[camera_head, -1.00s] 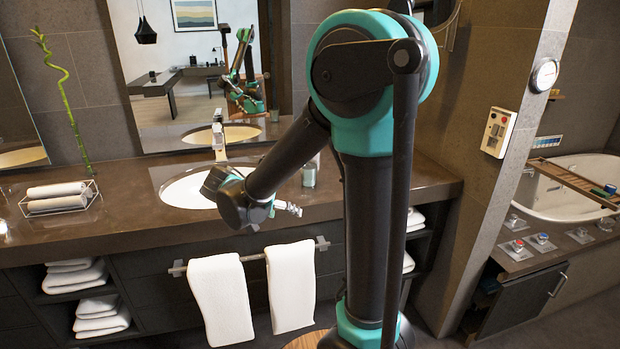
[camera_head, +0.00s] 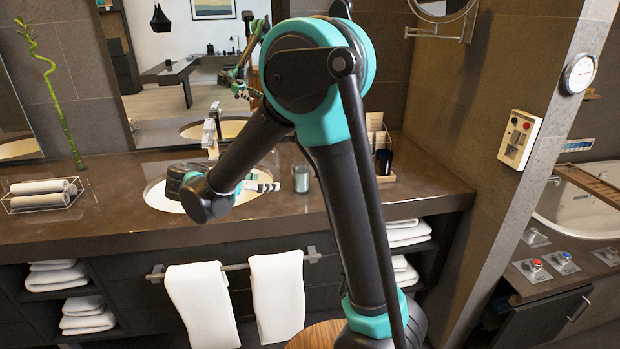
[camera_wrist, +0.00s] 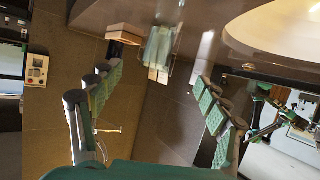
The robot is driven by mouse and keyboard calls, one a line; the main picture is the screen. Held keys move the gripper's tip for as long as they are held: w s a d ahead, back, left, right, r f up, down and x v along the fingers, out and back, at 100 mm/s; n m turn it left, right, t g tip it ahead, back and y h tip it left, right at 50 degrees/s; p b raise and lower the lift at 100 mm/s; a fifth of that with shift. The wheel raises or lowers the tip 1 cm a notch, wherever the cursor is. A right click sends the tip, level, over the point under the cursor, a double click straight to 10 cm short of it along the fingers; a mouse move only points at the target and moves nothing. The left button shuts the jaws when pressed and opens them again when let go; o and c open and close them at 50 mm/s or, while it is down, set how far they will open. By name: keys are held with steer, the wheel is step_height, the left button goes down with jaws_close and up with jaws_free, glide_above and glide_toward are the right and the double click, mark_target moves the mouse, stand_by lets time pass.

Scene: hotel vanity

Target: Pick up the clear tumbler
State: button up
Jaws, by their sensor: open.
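The clear tumbler (camera_head: 301,179) stands upright on the brown vanity counter, right of the sink in the head view. It looks empty and slightly green. My gripper (camera_head: 272,187) is just left of it in that picture, pointing right. In the wrist view the tumbler (camera_wrist: 159,46) shows tilted and beyond the fingertips, between the two finger lines. My gripper (camera_wrist: 155,92) is open there, with nothing between its green-padded fingers. The tumbler is apart from the fingers.
The sink (camera_head: 165,197) lies beneath and left of my gripper. A tray with a dark cup (camera_head: 384,162) stands right of the tumbler, behind my arm. A wire towel basket (camera_head: 42,196) and bamboo stalk (camera_head: 62,110) are at left. Towels (camera_head: 277,293) hang below the counter edge.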

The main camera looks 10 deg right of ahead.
mark_target(302, 180)
steer(key=x, duration=1.7)
steer(key=shift+w+d, duration=0.1)
steer(key=shift+d, duration=0.1)
steer(key=shift+r, duration=0.1)
steer(key=c, duration=1.7)
steer(key=shift+c, duration=0.2)
steer(key=shift+r, duration=0.15)
